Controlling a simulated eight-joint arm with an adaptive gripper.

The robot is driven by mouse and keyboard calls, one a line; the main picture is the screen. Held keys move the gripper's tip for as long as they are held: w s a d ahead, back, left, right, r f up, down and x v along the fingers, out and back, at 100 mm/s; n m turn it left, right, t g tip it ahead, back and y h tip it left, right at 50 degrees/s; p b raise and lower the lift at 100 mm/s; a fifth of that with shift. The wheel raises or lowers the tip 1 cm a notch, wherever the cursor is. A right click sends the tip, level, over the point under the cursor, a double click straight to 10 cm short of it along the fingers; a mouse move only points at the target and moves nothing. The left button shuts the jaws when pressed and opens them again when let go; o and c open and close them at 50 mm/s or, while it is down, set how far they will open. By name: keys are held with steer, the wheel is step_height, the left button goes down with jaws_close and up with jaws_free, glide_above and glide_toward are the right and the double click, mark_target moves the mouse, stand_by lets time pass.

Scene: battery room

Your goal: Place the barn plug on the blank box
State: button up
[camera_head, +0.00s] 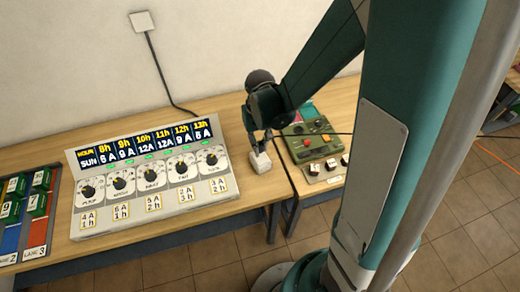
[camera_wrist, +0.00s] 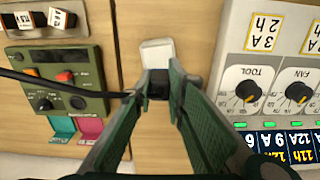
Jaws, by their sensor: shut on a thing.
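My gripper (camera_wrist: 158,88) is shut on a small black plug (camera_wrist: 158,82), with a black cable running off it to the left in the wrist view. I read no label on it, so I cannot confirm it is the barn plug. A plain white box (camera_wrist: 157,53) stands on the wooden table just beyond the fingertips. In the head view my gripper (camera_head: 263,142) is right above the white box (camera_head: 260,163). The fingers hide most of the plug, and I cannot tell whether it touches the box.
A white panel (camera_head: 150,205) with several knobs and an hour display stands left of the box. A green control unit (camera_head: 306,143) stands to the right, with several small blocks (camera_head: 331,164) before it. The cable (camera_head: 400,135) stretches right. Bare wood (camera_head: 236,133) lies between.

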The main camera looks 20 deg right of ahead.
mark_target(260, 143)
steer(key=shift+f, duration=1.3)
steer(key=shift+f, duration=0.15)
steer(key=o, duration=0.9)
steer(key=shift+r, duration=0.25)
steer(key=shift+r, duration=5.85)
steer(key=shift+r, duration=0.15)
